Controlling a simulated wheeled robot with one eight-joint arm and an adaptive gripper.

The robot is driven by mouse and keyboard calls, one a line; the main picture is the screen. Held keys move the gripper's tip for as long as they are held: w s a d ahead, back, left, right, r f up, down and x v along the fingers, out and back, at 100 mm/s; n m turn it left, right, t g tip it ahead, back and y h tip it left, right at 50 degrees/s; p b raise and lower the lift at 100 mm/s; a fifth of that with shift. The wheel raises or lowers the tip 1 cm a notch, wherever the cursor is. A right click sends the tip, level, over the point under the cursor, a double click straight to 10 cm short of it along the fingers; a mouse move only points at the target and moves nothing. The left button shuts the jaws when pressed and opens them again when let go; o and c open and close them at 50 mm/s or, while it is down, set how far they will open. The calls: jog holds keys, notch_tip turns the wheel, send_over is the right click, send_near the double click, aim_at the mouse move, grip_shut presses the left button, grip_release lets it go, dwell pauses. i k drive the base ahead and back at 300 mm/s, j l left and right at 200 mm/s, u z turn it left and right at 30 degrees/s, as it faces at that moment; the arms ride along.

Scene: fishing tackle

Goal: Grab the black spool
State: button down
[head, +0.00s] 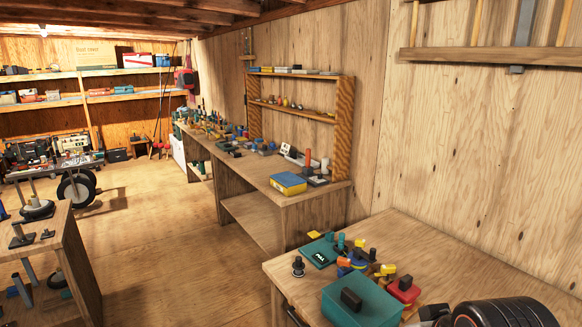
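A small black spool-shaped object (298,267) stands upright near the left edge of the near wooden table (450,240). It has a wide base and a narrower top, and clear table surrounds it on its left and front. It is small in the picture, so I cannot be sure it is the black spool. Other small dark pieces stand among the tackle to its right. My gripper is not in view.
A teal box (362,303) with a black block (351,300) on top is at the near table's front. A flat teal case (319,252), a red box (403,291) and small coloured pieces are close by. A long workbench (255,172) stands behind, with open floor (165,240) to the left.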

aim_at(298, 267)
jog(key=i+j, duration=0.15)
jog(key=j, duration=0.2)
jog(key=i+j, duration=0.15)
jog(key=j, duration=0.2)
jog(key=i+j+z, duration=0.1)
jog(key=j, duration=0.25)
